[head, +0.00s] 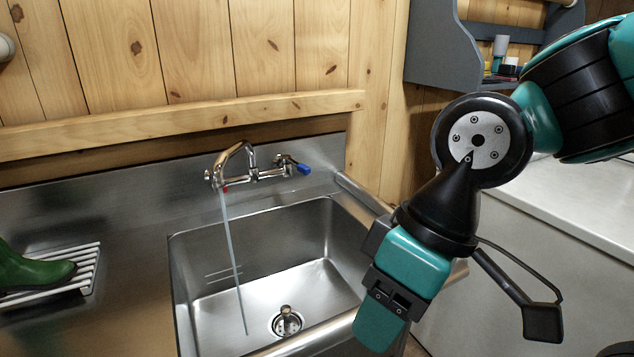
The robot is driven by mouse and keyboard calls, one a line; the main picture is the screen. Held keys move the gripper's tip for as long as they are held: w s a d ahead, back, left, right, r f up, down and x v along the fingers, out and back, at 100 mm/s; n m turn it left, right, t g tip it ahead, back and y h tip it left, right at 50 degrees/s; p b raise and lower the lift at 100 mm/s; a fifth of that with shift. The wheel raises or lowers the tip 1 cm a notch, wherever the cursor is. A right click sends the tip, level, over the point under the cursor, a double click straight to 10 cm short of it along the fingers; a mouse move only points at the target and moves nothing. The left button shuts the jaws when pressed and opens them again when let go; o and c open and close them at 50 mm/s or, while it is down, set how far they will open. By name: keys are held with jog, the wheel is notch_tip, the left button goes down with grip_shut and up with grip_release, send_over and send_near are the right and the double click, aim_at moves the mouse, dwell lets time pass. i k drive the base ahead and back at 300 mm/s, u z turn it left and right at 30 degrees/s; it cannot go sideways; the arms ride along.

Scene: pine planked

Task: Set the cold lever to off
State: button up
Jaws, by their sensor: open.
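The cold lever (303,168) has a blue tip and sits at the right end of the wall-mounted chrome faucet (250,172), pointing to the right. A red mark (225,189) shows at the faucet's left end, mostly behind the spout. A thin stream of water (234,260) runs from the spout into the sink. My gripper (380,328) is teal, points down at the sink's front right edge, and is well below and to the right of the cold lever, apart from it. It is open, and nothing shows in it; its fingers are seen nearly edge-on.
The steel sink basin (300,235) has a drain with a small brass-coloured piece (286,311) in it. A green boot (30,268) rests on a white rack (88,272) at left. A grey shelf (435,55) hangs at upper right. The space before the faucet is clear.

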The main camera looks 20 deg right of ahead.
aim_at(287, 157)
jog(key=z, duration=0.05)
jog(key=k, duration=0.55)
jog(key=u, duration=0.65)
jog(key=i, duration=1.45)
jog(key=z, duration=0.65)
